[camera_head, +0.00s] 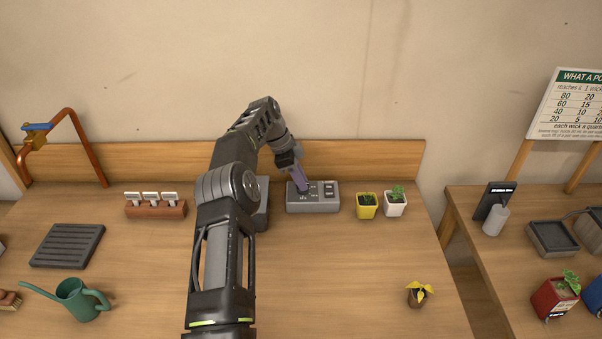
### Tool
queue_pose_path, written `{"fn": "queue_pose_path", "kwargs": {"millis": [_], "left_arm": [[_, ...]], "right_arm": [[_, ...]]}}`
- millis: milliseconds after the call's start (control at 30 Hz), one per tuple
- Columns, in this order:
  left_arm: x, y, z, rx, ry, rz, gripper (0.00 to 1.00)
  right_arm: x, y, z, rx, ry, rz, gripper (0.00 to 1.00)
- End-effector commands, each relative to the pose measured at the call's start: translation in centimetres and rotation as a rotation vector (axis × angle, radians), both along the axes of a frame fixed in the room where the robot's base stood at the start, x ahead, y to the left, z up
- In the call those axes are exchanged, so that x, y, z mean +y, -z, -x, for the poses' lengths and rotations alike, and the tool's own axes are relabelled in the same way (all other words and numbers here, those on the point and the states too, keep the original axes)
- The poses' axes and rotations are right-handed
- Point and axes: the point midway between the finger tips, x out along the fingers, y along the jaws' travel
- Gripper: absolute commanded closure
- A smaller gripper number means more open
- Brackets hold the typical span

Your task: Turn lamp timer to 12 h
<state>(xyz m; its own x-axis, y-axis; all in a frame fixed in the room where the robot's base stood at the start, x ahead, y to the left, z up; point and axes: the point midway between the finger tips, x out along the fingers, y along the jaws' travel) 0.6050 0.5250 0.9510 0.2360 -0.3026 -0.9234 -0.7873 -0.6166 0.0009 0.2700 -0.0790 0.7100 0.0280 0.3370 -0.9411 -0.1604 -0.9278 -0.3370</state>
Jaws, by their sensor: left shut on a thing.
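The lamp timer looks to be the grey box (325,206) at the back of the wooden bench, with a dial area and small marks on its face. My left gripper (302,187) reaches down onto the left part of this box. It is shut on what looks like the timer's knob, which the fingers hide. The marks are too small to read, so the dial's setting cannot be told. My right gripper is not in view.
Yellow (367,211) and white (395,208) plant pots stand just right of the box.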

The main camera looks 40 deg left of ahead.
Motion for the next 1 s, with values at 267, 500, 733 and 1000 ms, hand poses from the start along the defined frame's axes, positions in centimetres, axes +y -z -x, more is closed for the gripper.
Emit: {"fn": "queue_pose_path", "kwargs": {"millis": [267,500,733,1000], "left_arm": [[0.05,-0.06,-0.06,0.0,0.066,-0.003,1.0],[0.07,0.0,-0.04,-0.001,0.071,-0.003,1.0],[0.07,0.0,-0.04,0.0,0.07,-0.003,0.77],[0.04,0.0,-0.04,0.001,0.069,-0.002,0.64]], "right_arm": [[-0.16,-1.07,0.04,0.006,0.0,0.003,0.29],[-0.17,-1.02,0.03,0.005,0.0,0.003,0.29],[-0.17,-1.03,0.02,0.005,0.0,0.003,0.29],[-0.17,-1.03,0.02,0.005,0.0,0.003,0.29]]}}
